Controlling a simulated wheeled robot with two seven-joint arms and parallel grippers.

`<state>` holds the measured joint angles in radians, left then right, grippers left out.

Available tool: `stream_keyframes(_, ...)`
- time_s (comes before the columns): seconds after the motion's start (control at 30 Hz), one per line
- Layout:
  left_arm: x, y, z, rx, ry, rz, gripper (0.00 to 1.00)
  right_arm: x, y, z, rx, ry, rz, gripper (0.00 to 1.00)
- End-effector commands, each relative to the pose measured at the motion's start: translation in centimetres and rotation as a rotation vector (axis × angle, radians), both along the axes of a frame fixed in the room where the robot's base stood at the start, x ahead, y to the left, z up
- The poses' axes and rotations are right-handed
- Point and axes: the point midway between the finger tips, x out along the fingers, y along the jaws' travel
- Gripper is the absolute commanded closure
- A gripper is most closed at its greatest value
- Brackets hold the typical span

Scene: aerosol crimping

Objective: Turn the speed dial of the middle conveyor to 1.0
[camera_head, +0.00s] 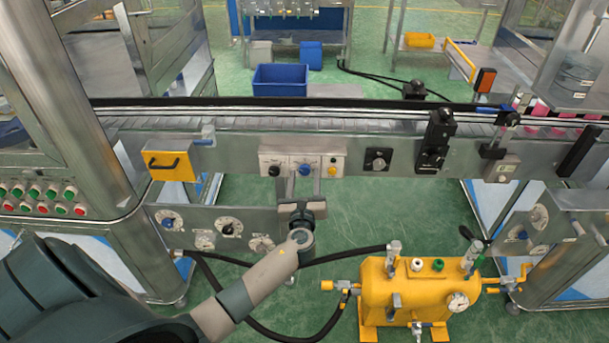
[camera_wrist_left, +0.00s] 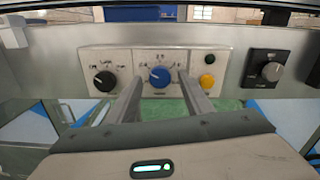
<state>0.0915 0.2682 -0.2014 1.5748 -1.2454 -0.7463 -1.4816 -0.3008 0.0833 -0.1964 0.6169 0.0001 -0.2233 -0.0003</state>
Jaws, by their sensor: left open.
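A blue dial (camera_head: 304,170) sits on a white control panel on the front of the middle conveyor (camera_head: 225,150). In the left wrist view the blue dial (camera_wrist_left: 160,76) has a ring of printed marks, too small to read surely. Its pointer seems to point up and left. My left gripper (camera_head: 303,186) is open in front of the panel. In the wrist view its two fingers (camera_wrist_left: 160,86) stand on either side of the blue dial, with a gap on each side. I cannot tell how far the tips are from the panel. My right gripper is not in view.
Left of the blue dial is a black knob (camera_wrist_left: 104,81); right of it is a yellow button (camera_wrist_left: 207,82). Below are a lower dial panel (camera_head: 180,240) and a yellow tank (camera_head: 420,290) with hoses.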

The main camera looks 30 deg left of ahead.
Motion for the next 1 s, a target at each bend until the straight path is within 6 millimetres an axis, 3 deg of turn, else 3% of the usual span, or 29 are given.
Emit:
stream_keyframes(0.43, 0.65, 0.41, 0.03, -0.001, -0.001, 0.000, 0.54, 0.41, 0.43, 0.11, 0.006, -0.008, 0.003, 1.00)
stream_keyframes(0.6, 0.63, 0.41, 0.03, -0.001, -0.001, 0.000, 0.95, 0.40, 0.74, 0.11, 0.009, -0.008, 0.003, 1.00)
stream_keyframes(1.0, 0.61, 0.41, -0.06, -0.031, -0.019, 0.001, 0.95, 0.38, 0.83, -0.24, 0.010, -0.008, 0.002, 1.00)
